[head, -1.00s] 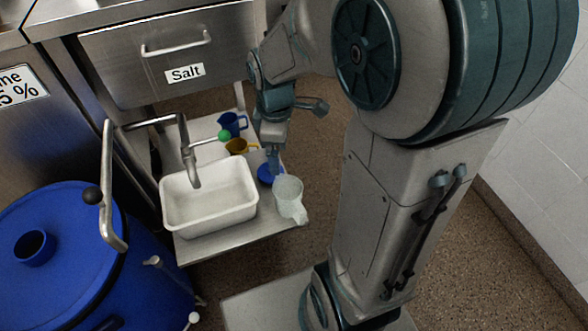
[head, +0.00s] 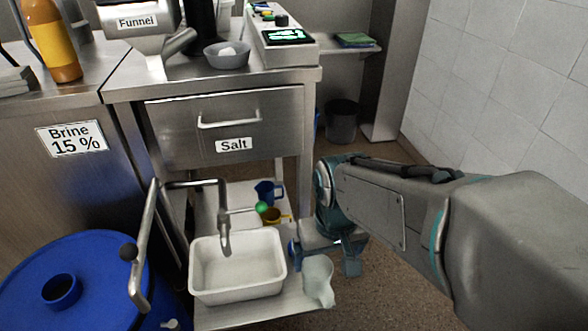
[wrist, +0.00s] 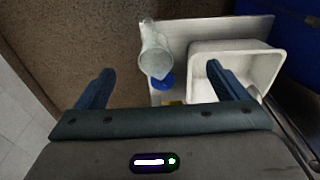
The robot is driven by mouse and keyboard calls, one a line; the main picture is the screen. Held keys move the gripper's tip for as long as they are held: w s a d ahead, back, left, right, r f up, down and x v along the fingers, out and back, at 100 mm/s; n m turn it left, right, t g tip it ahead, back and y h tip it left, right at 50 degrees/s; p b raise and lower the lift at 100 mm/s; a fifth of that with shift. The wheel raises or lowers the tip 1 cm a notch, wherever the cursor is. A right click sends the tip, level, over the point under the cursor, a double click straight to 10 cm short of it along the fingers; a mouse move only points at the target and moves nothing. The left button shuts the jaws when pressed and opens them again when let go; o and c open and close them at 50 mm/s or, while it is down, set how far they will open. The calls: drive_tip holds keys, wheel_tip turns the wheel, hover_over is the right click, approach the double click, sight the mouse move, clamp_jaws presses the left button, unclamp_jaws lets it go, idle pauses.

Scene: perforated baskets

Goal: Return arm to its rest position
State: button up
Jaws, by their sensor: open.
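My gripper (wrist: 165,88) is open and empty in the wrist view, its two dark blue fingers spread wide. It hangs above the low shelf (wrist: 176,30) and the floor beside it. In the head view my arm reaches in from the right, and the gripper end is by the shelf's right edge. A clear jug (head: 318,280) stands at the front right of the shelf; it also shows beyond the fingers in the wrist view (wrist: 155,55). A white basin (head: 236,282) stands to its left, under a metal tap (head: 224,230).
The drawer labelled Salt (head: 225,125) is shut above. A blue barrel (head: 90,250) is at lower left. Floor is clear at right, before the tiled wall.

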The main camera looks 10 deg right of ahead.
wheel_tip(320, 180, up, 32)
drive_tip(key=t+p, duration=0.1)
drive_tip(key=p, duration=2.7)
drive_tip(key=shift+d+t, duration=0.25)
drive_tip(key=shift+t, duration=0.05)
